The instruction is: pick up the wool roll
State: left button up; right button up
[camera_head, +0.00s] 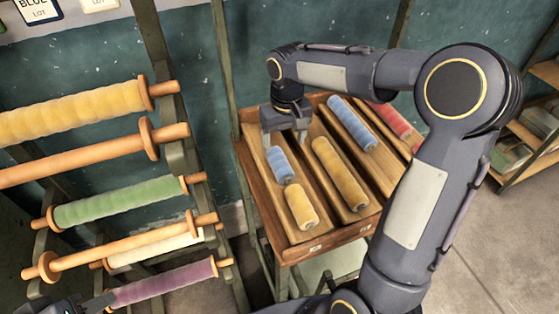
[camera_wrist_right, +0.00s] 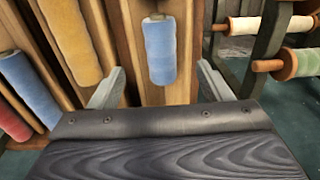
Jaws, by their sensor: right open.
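Several wool rolls lie in a slotted wooden tray (camera_head: 330,243). In its left slot are a short blue roll (camera_head: 281,165) and a short yellow roll (camera_head: 302,207) in front of it. A longer yellow roll (camera_head: 339,173), another blue roll (camera_head: 352,124) and a red roll (camera_head: 393,120) lie in the slots to the right. My right gripper (camera_head: 284,139) is open and empty over the rear end of the short blue roll. In the right wrist view this blue roll (camera_wrist_right: 160,52) shows between the spread fingers. My left gripper (camera_head: 100,302) shows partly at the bottom left, beside the purple roll.
A rack at the left carries a large yellow roll (camera_head: 70,111), a green roll (camera_head: 118,202), a purple roll (camera_head: 165,281) and bare wooden rods (camera_head: 85,160). Wooden dividers run between the tray's slots. A shelf (camera_head: 525,165) stands at the far right. The floor at the right is clear.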

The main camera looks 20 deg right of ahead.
aim_at(280, 159)
jog(key=shift+w+a+f, duration=0.1)
jog(key=shift+w+f, duration=0.2)
jog(key=shift+w, duration=0.2)
jog(key=shift+w+a+f, duration=0.1)
jog(key=shift+w+f, duration=0.15)
jog(key=shift+w, duration=0.2)
jog(key=shift+w+f, duration=0.15)
jog(key=shift+f, duration=0.15)
notch_tip(280, 159, down, 6)
jog(key=shift+f+p, duration=0.2)
jog(key=shift+p, duration=0.8)
jog(key=shift+f, duration=0.5)
jog(key=c, duration=1.1)
jog(key=shift+r, duration=0.1)
